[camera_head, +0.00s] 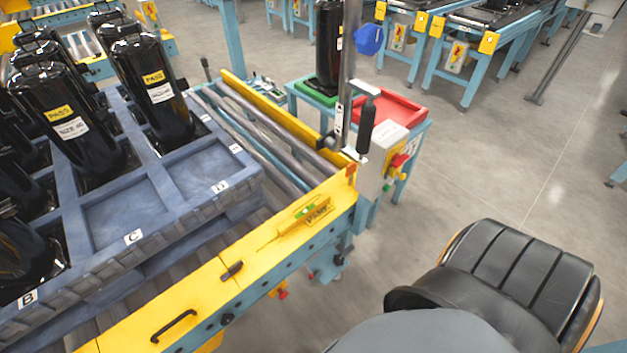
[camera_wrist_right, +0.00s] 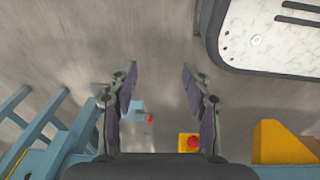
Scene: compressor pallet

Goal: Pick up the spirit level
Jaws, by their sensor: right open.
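The spirit level (camera_head: 305,211) appears as a slim yellow bar with a small green patch. It lies on the yellow conveyor rail (camera_head: 215,290) near its right end in the head view, and blends with the yellow under it. My right gripper (camera_wrist_right: 160,85) shows in the right wrist view with its two fingers spread apart and nothing between them, above grey floor. The level cannot be made out in that wrist view. Neither gripper shows in the head view, and my left gripper is out of sight.
A blue-grey pallet (camera_head: 165,215) holding several black compressors (camera_head: 60,105) stands on the rollers left of the rail. A black handle (camera_head: 174,326) and a small dark tool (camera_head: 232,271) are on the rail. A control box (camera_head: 385,158) and a red tray (camera_head: 390,112) stand beyond it.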

